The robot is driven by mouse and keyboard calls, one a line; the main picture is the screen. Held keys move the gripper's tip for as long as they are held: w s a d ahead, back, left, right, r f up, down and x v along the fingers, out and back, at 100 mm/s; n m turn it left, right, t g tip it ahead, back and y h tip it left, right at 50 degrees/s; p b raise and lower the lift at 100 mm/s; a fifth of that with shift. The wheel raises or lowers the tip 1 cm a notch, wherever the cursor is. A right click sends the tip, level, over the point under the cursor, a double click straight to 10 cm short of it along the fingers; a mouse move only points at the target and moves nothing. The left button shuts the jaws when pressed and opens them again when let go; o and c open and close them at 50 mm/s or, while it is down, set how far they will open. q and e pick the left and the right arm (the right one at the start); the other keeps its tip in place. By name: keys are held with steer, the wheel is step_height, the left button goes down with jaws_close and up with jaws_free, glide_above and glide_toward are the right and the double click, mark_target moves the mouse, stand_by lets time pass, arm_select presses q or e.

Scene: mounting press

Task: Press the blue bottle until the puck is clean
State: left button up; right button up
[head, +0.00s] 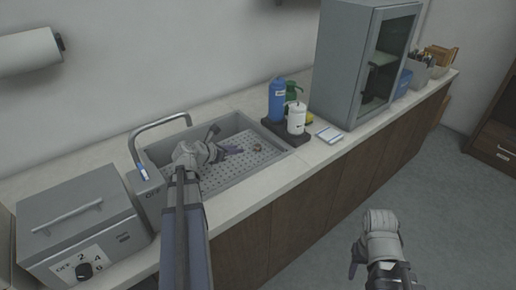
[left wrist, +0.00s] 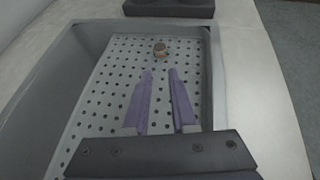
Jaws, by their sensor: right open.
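The blue bottle (head: 277,100) stands upright in a dark holder (head: 295,137) on the counter, just beyond the sink. The puck (head: 257,148), small and brownish, lies on the perforated sink floor; it also shows in the left wrist view (left wrist: 160,49). My left gripper (head: 238,150) is over the sink, its purple fingers (left wrist: 160,73) apart with nothing between them. The puck lies a little beyond the fingertips. My right gripper (head: 356,262) is open, in front of the counter above the floor, away from all objects. The lower part of the blue bottle is partly hidden.
A white bottle (head: 296,118) and a green bottle (head: 294,91) share the holder. The sink (head: 160,153) has raised walls and a tap (head: 150,126) at its left. A grey cabinet (head: 345,65) stands right of the bottles. A notepad (head: 329,135) lies near the counter edge.

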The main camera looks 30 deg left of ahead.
arm_select(q)
jaws_close()
stand_by(1.2)
